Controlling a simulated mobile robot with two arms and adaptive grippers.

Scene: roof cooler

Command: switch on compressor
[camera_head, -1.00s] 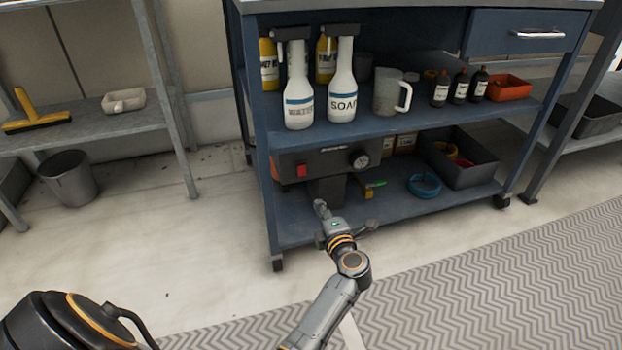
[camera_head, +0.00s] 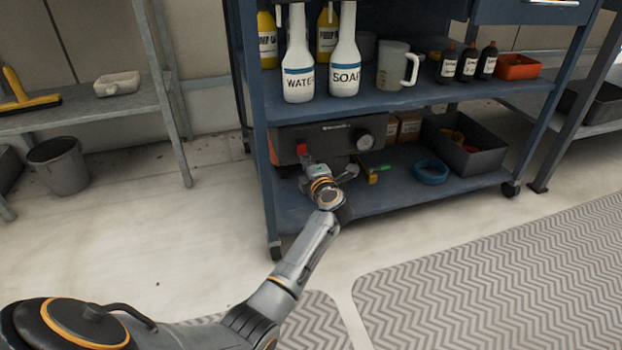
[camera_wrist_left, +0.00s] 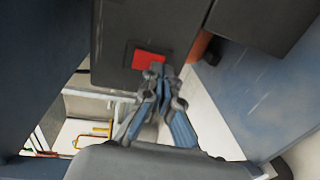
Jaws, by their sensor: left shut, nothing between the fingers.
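The compressor (camera_head: 330,140) is a dark box with a round gauge (camera_head: 365,141) on the bottom shelf of the blue cart. Its red switch (camera_head: 302,149) sits at the left of its front face. My left gripper (camera_head: 304,161) is shut and empty, its tips just below the switch in the head view. In the left wrist view the red switch (camera_wrist_left: 148,60) is in a dark frame, and the shut fingertips (camera_wrist_left: 157,70) are at its lower edge. I cannot tell whether they touch it. My right gripper is not in view.
The cart's middle shelf (camera_head: 420,98) is above the arm and holds a water bottle (camera_head: 298,60), a soap bottle (camera_head: 344,60) and a jug (camera_head: 394,68). A grey bin (camera_head: 478,158) and a blue ring (camera_head: 431,172) are to the right on the bottom shelf. The floor in front is clear.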

